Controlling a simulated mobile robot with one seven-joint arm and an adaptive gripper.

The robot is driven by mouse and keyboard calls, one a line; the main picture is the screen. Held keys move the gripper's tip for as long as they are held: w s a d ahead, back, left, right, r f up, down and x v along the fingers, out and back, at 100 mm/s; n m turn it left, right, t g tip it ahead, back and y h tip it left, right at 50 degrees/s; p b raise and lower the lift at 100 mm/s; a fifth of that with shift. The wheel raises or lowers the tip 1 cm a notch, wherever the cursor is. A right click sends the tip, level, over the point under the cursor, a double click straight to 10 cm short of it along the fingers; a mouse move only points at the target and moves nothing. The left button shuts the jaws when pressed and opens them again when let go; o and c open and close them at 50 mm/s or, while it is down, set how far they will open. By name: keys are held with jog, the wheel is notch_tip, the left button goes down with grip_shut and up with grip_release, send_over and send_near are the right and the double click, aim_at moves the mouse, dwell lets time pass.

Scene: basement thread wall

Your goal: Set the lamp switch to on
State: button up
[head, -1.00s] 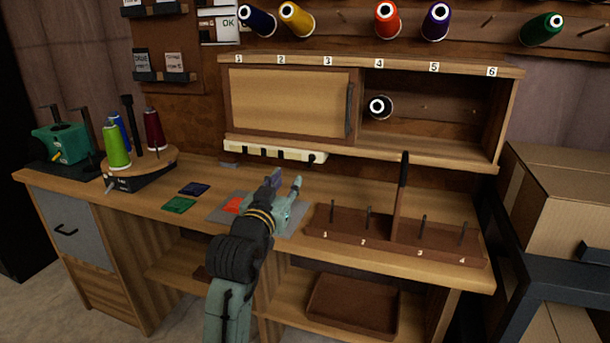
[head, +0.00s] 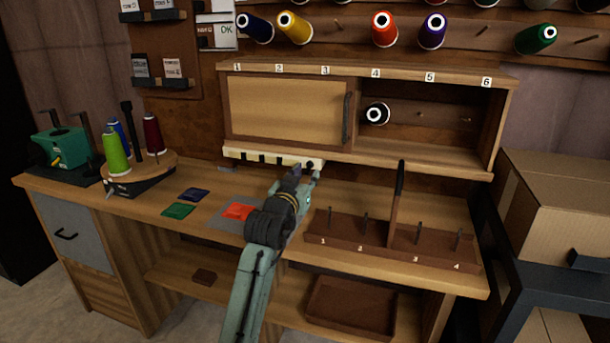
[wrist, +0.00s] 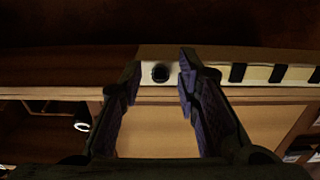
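A pale strip (head: 245,155) with several black marks runs under the wall cabinet. A round black knob, which looks like the lamp switch (wrist: 161,73), sits on a white plate at the strip's end. My gripper (head: 303,174) is just in front of the strip's right end in the head view. In the wrist view my gripper (wrist: 159,88) is open and empty, with the knob showing between its fingertips. I cannot tell whether the fingers touch the knob. The switch's on or off setting cannot be read, and no lamp is clearly seen.
The cabinet (head: 290,108) with a sliding door overhangs the strip. A peg tray (head: 345,230) with a tall upright divider stands right of my arm. Coloured cards, including a red one (head: 239,212), lie to the left. Thread cones stand on a round holder (head: 140,182).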

grip_shut()
dwell(0.3)
